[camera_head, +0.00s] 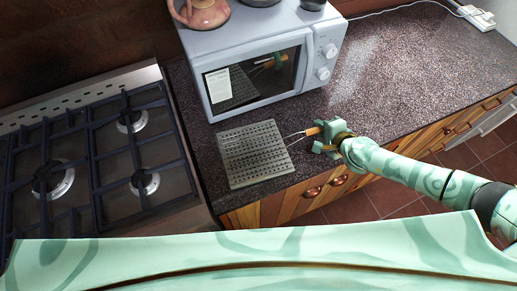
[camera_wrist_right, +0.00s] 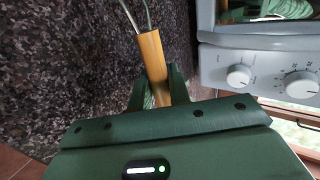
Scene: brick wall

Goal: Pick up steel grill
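The steel grill (camera_head: 253,153) is a flat grey perforated plate on the dark speckled counter, in front of the microwave. Two thin wires run from its right side to an orange wooden handle (camera_head: 307,132). My right gripper (camera_head: 318,136) is at the handle, with its fingers on either side and a gap below the handle. In the right wrist view the wooden handle (camera_wrist_right: 153,60) passes between the two green fingers (camera_wrist_right: 160,85). Whether a finger touches it is unclear. The plate is outside the wrist view. My left gripper is not in view.
A microwave (camera_head: 250,30) stands close behind the grill, with pots on top. A gas stove (camera_head: 110,150) is to the left. The counter (camera_head: 410,70) to the right is mostly clear, with a cable and white power strip (camera_head: 475,17) at the back.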

